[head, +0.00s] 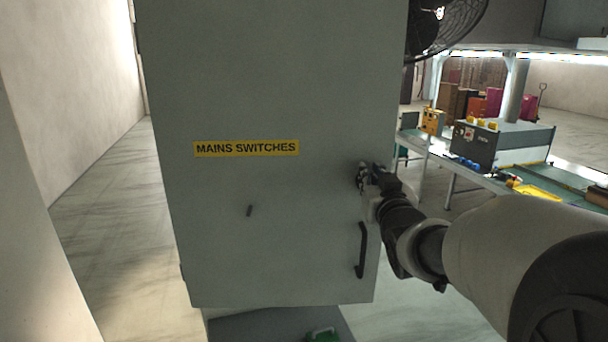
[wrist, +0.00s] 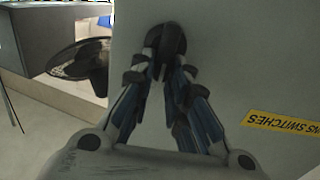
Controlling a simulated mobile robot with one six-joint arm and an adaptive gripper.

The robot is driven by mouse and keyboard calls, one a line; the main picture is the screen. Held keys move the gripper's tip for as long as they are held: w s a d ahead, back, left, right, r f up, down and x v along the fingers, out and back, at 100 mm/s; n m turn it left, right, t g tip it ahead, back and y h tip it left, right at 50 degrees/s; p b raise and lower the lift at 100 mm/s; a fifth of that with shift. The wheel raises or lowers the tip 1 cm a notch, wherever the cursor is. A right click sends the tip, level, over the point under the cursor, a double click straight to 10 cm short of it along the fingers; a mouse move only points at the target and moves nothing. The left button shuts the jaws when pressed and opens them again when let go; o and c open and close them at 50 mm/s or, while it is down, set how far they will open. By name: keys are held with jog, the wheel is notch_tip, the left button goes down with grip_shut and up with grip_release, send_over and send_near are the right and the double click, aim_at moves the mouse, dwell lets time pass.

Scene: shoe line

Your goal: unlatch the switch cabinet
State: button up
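The switch cabinet (head: 270,110) is a tall grey cabinet with a yellow MAINS SWITCHES label (head: 246,148). Its closed door fills the middle of the head view. My gripper (head: 363,176) is at the right side of the door, above a dark bar handle (head: 361,250). In the wrist view the fingers (wrist: 166,62) come together at a dark rounded latch (wrist: 166,38) on the door face and look shut on it. The fingertips and arm hide most of the latch in the head view.
A black fan (head: 445,25) stands behind the cabinet at the upper right. To the right is a workbench (head: 480,180) with boxes and tools. A green object (head: 322,335) lies below the cabinet. Clear floor (head: 115,230) lies left of the cabinet.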

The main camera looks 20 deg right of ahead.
grip_shut()
jog(key=shift+m, duration=0.3)
jog(key=m, duration=0.5)
jog(key=d+f+m+b, duration=0.1)
jog(key=m, duration=0.5)
jog(key=d+f+m, duration=0.1)
jog(key=m, duration=0.5)
jog(key=shift+s+d+f, duration=0.2)
jog(key=shift+s+d, duration=0.05)
jog(key=shift+m, duration=0.3)
jog(key=o, duration=0.5)
grip_release()
jog(key=shift+o, duration=0.2)
